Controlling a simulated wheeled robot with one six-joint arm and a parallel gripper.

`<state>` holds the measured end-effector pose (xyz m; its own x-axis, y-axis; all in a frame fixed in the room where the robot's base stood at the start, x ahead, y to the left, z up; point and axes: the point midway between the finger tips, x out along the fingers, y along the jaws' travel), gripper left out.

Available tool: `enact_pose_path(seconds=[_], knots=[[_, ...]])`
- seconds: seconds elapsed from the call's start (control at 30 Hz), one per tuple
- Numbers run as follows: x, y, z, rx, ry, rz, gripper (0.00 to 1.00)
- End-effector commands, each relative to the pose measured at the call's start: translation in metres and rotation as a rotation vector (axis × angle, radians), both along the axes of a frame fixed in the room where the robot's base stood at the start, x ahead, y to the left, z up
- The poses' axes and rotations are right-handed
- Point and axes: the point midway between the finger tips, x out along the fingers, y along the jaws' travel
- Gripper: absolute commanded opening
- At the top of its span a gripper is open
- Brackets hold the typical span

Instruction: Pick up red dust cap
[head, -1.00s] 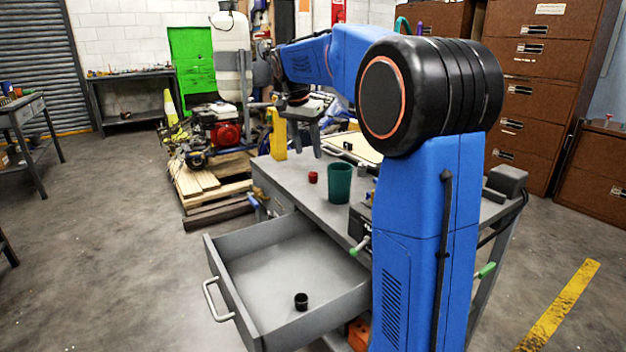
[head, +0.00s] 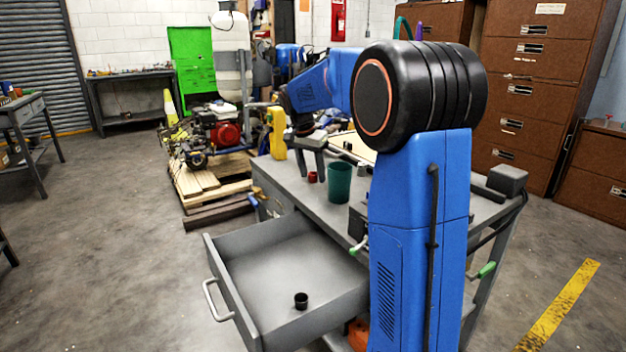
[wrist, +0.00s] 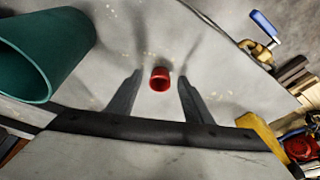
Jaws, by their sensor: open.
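The red dust cap (head: 312,177) is a small red cylinder on the grey cart top, left of the green cup. In the wrist view the red dust cap (wrist: 160,79) lies just beyond and between my two fingertips. My gripper (head: 311,176) is above the cart top, its fingers pointing down around the cap's place in the picture. In the wrist view my gripper (wrist: 158,75) is open and empty, its dark fingers on either side of the cap without visibly touching it.
A green cup (head: 339,184) stands close to the cap; it also shows in the wrist view (wrist: 40,55). A yellow bottle (head: 277,134) stands at the cart's far edge. The drawer (head: 285,265) is pulled out, with a black cap (head: 301,301) inside.

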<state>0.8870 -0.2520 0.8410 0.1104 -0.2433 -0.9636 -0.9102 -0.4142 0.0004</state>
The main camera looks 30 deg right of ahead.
Motion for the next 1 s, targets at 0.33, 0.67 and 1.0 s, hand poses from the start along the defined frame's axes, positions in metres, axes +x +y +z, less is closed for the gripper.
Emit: enact_pose_path(seconds=[0.33, 0.67, 1.0], knots=[[0.000, 0.000, 0.001, 0.000, 0.000, 0.000, 0.04], [0.000, 0.000, 0.002, 0.000, 0.000, 0.000, 0.04], [0.001, 0.000, 0.047, -0.001, -0.004, 0.000, 0.04]])
